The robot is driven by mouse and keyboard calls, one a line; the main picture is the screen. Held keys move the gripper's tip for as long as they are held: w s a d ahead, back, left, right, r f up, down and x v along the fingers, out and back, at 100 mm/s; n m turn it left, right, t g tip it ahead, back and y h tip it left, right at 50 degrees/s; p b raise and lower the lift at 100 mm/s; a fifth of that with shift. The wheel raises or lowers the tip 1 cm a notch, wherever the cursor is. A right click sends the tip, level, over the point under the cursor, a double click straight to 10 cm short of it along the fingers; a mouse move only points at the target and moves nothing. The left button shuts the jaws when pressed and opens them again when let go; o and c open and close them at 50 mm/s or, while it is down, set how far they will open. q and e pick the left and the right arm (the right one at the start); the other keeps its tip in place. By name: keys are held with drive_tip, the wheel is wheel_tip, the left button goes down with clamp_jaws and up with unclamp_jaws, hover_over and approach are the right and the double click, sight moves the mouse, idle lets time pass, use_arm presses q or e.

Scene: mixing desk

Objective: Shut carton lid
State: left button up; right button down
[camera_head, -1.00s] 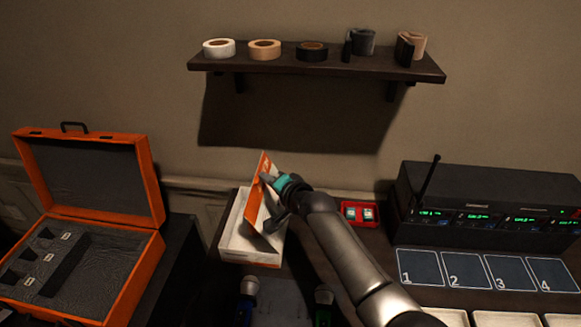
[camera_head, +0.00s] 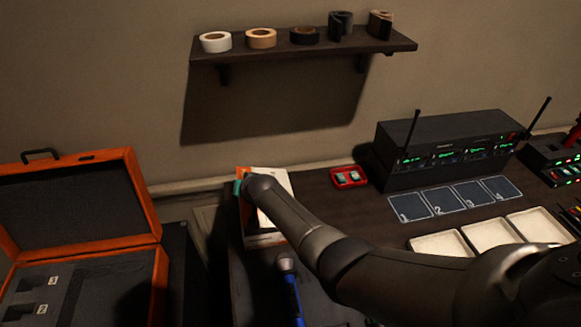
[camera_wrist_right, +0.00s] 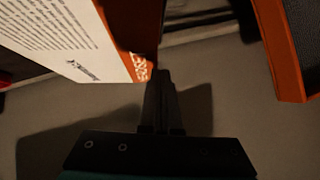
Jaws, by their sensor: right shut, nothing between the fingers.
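The white and orange carton (camera_head: 262,241) stands on the desk left of centre in the head view. My right arm crosses in front of it and hides most of it, so I cannot tell how far its lid is down. In the right wrist view a white panel with printed text and an orange edge, seemingly the carton's (camera_wrist_right: 62,38), lies at the upper left. My right gripper (camera_wrist_right: 163,78) is shut and empty, its tips close beside the orange edge; I cannot tell whether they touch. My left gripper is not in view.
An open orange case (camera_head: 148,200) stands at the left. A blue microphone (camera_head: 291,290) lies in front of the carton. A small red tray (camera_head: 349,178), a black receiver (camera_head: 445,145) with antennas, numbered pads (camera_head: 447,200) and white trays (camera_head: 490,234) occupy the right. A shelf (camera_head: 300,52) hangs above.

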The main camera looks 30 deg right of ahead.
drive_tip(key=f+b, duration=0.1)
drive_tip(key=a+f+b, duration=0.1)
drive_tip(key=f, duration=0.1)
drive_tip(key=shift+w+f, duration=0.15)
drive_tip(key=shift+w, duration=0.05)
drive_tip(key=shift+a+f+b, duration=0.2)
drive_tip(key=shift+f+b, duration=0.5)
drive_tip(key=shift+b, duration=0.15)
drive_tip(key=shift+f, duration=0.15)
drive_tip(key=shift+s, duration=0.1)
